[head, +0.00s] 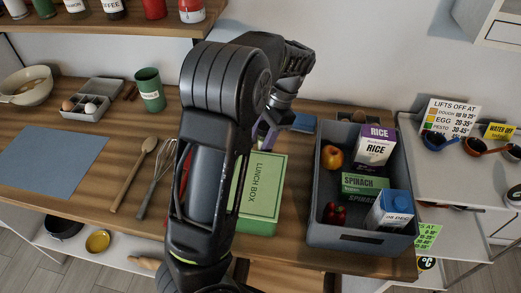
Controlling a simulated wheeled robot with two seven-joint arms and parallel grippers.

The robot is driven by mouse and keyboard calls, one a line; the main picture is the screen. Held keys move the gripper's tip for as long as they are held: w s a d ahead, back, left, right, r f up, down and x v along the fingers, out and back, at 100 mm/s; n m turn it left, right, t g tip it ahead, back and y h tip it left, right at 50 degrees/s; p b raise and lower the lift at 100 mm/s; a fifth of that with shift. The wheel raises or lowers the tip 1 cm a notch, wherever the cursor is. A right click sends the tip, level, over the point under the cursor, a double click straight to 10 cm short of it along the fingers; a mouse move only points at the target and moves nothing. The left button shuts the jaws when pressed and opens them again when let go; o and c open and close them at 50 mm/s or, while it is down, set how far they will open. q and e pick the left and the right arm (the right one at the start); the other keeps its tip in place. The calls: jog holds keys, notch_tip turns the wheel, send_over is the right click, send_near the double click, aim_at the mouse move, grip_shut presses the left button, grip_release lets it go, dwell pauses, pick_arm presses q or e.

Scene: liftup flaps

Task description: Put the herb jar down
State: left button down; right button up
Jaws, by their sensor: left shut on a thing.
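My left arm rises through the middle of the head view and bends over at the top. Its gripper (265,130) points down behind the forearm, just beyond the green lunch box (263,185). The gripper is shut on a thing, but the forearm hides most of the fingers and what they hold. I cannot make out the herb jar clearly. A green labelled canister (149,92) stands upright on the wooden counter (95,190), left of the arm and apart from it. My right gripper is not in view.
A grey crate (360,238) with rice, spinach, a carton and fruit stands at the right. A whisk (157,175), wooden spoon (135,172), blue mat (52,160), egg tray (88,108) and bowl (27,88) lie left. A shelf (110,22) hangs above the back left.

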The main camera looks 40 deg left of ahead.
pick_arm(q)
notch_tip(320, 180, down, 3)
jog(key=shift+r, duration=0.15)
jog(key=shift+f, duration=0.25)
jog(key=shift+f, duration=0.15)
jog(key=c, duration=1.1)
grip_release()
